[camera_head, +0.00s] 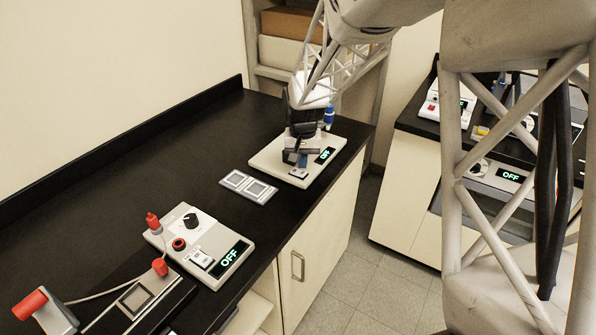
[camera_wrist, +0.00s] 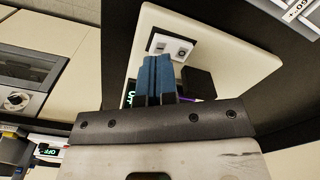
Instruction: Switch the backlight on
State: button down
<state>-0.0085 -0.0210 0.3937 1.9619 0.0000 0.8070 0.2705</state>
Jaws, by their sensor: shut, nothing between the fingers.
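A white panel unit (camera_head: 268,161) lies near the far end of the black counter. Its small display (camera_head: 325,155) reads OFF in green. A rocker switch (camera_head: 299,173) sits at its front corner. My gripper (camera_head: 302,162) is shut and empty, pointing down just over this unit, close to the switch. In the wrist view, the blue fingertips (camera_wrist: 158,76) are together in front of the panel (camera_wrist: 221,46), beside the switch (camera_wrist: 172,46). Whether they touch the switch I cannot tell. The display is partly hidden by the fingers in the wrist view. No label naming the backlight is readable.
A second unit (camera_head: 215,235) with a black knob, red sockets and an OFF display stands nearer on the counter. A grey plate with two square pads (camera_head: 249,187) lies between them. A blue-capped item (camera_head: 329,116) stands behind my gripper. Another bench (camera_head: 405,190) is at right.

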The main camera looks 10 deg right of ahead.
aim_at(303, 173)
jog(key=shift+f, duration=1.3)
dwell(1.5)
jog(key=shift+r, duration=0.1)
jog(key=shift+r, duration=3.4)
jog(key=shift+s+r, duration=0.1)
